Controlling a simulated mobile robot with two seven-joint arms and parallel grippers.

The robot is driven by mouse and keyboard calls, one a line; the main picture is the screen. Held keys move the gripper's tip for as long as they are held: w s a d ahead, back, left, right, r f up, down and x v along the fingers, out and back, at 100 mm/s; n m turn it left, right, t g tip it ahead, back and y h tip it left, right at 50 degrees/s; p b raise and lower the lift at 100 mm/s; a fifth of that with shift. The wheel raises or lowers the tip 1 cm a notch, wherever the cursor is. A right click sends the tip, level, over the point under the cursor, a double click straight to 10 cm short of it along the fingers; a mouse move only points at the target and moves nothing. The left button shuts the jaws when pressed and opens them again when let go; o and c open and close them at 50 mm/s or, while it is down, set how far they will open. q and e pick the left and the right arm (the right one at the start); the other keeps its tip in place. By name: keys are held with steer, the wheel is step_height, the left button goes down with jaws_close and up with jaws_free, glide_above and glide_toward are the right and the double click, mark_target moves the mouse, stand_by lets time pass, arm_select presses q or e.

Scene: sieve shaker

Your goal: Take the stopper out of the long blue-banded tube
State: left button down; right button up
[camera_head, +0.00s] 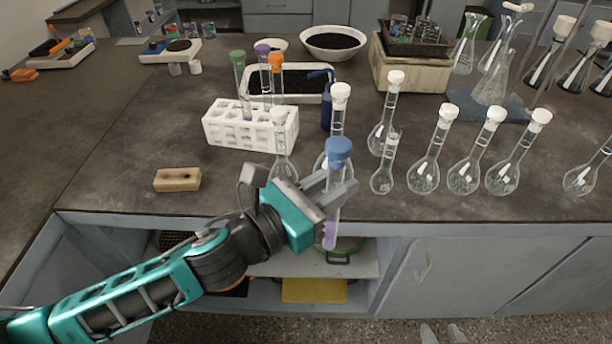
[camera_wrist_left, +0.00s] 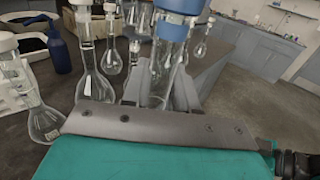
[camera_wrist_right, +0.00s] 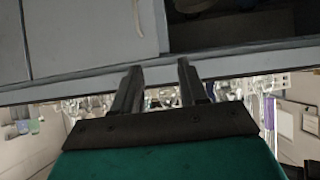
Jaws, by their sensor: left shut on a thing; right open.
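My left gripper (camera_head: 338,187) is shut on a long clear tube with a blue top (camera_head: 339,150) and a purple lower end (camera_head: 330,236). It holds the tube near upright at the bench's front edge. In the left wrist view the tube (camera_wrist_left: 160,88) stands between the fingers, with a blue band (camera_wrist_left: 172,30) near its upper end and more blue above, cut by the frame edge. I cannot clearly tell stopper from band. My right gripper (camera_wrist_right: 160,64) is open and empty in the right wrist view, facing a grey cabinet front; it is outside the head view.
A white rack (camera_head: 250,140) holds tubes with green, purple and orange tops. Several white-stoppered flasks (camera_head: 424,175) stand close behind and right of the held tube. A tan block (camera_head: 177,180) lies at left. The bench's left front is mostly clear.

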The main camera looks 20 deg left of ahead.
steer(key=shift+o, duration=0.7)
steer(key=shift+f, duration=0.1)
steer(key=shift+o, duration=0.6)
steer(key=w+a+r+n+t+y, duration=0.1)
steer(key=w+a+r+n+y, duration=0.1)
steer(key=w+a+r, duration=0.5)
steer(key=w+a+y, duration=0.1)
steer(key=w+a, duration=0.1)
steer(key=w, duration=0.2)
steer(key=shift+a+r+n+y, duration=0.15)
steer(key=shift+a+n+y, duration=0.15)
steer(key=shift+a+n, duration=0.1)
steer(key=w+a+r+n+y, duration=0.3)
steer(key=w+a+r+n, duration=0.2)
steer(key=w+a+r, duration=0.4)
steer(key=w+d+r+n+t+h, duration=0.15)
steer(key=w+r+n, duration=0.25)
steer(key=w+r, duration=0.45)
step_height(320, 180, up, 15)
steer(key=m+g+h, duration=0.7)
steer(key=m+g, duration=0.6)
steer(key=m, duration=0.3)
glide_above(343, 144)
steer(key=shift+w, duration=0.1)
steer(key=shift+f, duration=0.2)
step_height(343, 144, down, 8)
steer(key=shift+r, duration=0.2)
